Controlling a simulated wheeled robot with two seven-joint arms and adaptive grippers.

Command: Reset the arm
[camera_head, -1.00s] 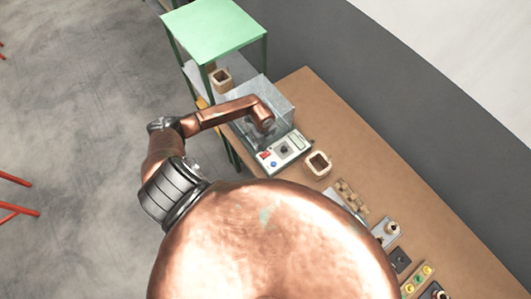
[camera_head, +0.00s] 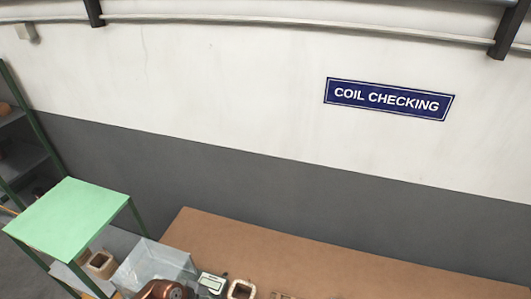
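No gripper fingers show, so neither gripper's state can be seen. A square tan coil (camera_head: 241,290) sits on the brown table right of the box, cut off by the bottom edge. Another tan coil (camera_head: 101,264) sits under the green-topped stand at the left.
The brown table (camera_head: 330,262) runs along the grey and white wall. A green-topped stand (camera_head: 68,218) is left of the clear box. A pale device panel (camera_head: 212,283) stands beside the box. A blue "COIL CHECKING" sign (camera_head: 388,99) hangs on the wall.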

